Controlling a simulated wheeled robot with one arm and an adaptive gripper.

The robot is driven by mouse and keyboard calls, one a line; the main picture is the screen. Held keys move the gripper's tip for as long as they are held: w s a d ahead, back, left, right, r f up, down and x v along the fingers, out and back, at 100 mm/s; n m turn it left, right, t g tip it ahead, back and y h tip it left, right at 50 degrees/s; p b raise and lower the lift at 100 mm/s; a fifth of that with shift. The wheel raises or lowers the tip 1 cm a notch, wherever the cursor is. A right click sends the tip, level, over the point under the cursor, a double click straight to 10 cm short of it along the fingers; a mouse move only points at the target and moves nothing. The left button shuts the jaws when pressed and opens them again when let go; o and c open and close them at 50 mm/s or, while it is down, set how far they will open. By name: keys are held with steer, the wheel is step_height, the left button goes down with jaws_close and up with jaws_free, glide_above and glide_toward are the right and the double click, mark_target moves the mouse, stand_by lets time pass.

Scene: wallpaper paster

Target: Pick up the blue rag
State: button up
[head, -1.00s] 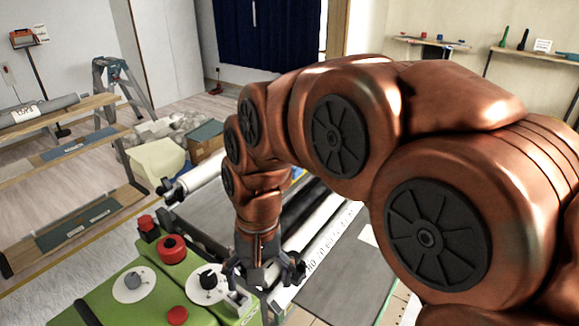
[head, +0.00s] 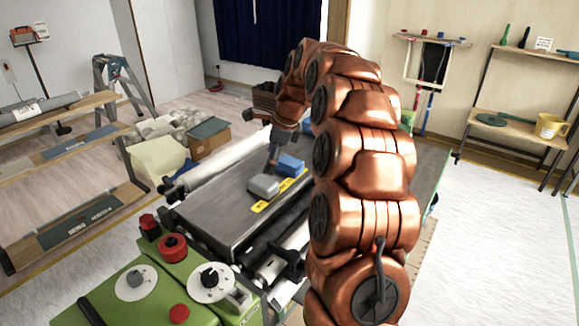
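A blue folded piece, which looks like the blue rag (head: 291,166), lies on the dark top of the pasting machine (head: 215,205), right of a grey block (head: 263,187). My arm reaches over the machine from the right and bends down at its far side. My gripper (head: 273,158) points down just behind and left of the blue piece, close to it in the picture. I cannot tell if they touch. The fingers are small and partly hidden, so their opening is unclear.
A yellow strip (head: 262,207) lies by the grey block. The machine's green end housing (head: 150,285) with red knobs is at the front left. Shelves (head: 65,155) stand left, a cardboard box (head: 208,138) behind. A rack with a yellow bucket (head: 550,127) stands right, beyond open floor.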

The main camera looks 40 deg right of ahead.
mark_target(290, 161)
steer(key=w+d+m, duration=0.1)
steer(key=d+m, duration=0.1)
steer(key=d, duration=0.2)
steer(key=w+d+f+m+t, duration=0.1)
steer(key=d+m, duration=0.1)
steer(key=d, duration=0.2)
steer(key=w+d+f+m, duration=0.1)
steer(key=d+m, duration=0.1)
steer(key=d, duration=0.1)
steer(key=shift+w+d+h, duration=0.4)
steer(key=shift+m, duration=0.3)
steer(key=shift+p+x, duration=1.5)
steer(key=shift+x, duration=2.4)
steer(key=shift+w+r, duration=0.15)
steer(key=c, duration=1.2)
steer(key=shift+c, duration=0.2)
steer(key=shift+r+b, duration=0.75)
steer(key=shift+r, duration=1)
steer(key=s+a+b, duration=0.1)
steer(key=s+b, duration=0.1)
steer(key=s, duration=0.5)
steer(key=s+a+r+b, duration=0.1)
steer(key=s+a+b, duration=0.1)
steer(key=s, duration=0.6)
steer(key=shift+s+a+r, duration=0.25)
steer(key=shift+s+a, duration=0.05)
steer(key=shift+a, duration=0.05)
